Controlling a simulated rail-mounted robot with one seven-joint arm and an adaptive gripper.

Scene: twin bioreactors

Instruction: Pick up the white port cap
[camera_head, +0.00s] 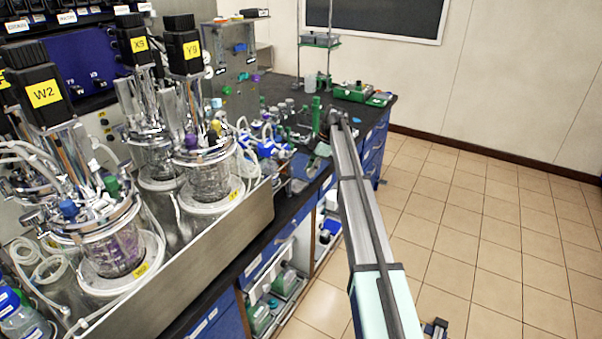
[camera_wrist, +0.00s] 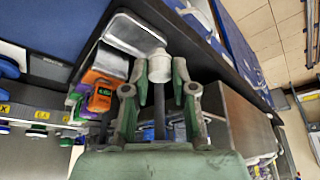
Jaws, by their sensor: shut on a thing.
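The white port cap (camera_wrist: 159,64) is in the wrist view, a small pale round piece at the fingertips. My gripper (camera_wrist: 160,78) has its two green and grey fingers on either side of the cap and is shut on it. I cannot tell from this view whether the cap is clear of what lies behind it. In the head view my arm reaches to the far part of the bench, and I cannot make out the cap among the clutter there.
In the head view, glass bioreactors (camera_head: 205,170) stand in a metal tray (camera_head: 225,232) on the left of the dark bench. The tiled floor (camera_head: 480,220) at right is clear.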

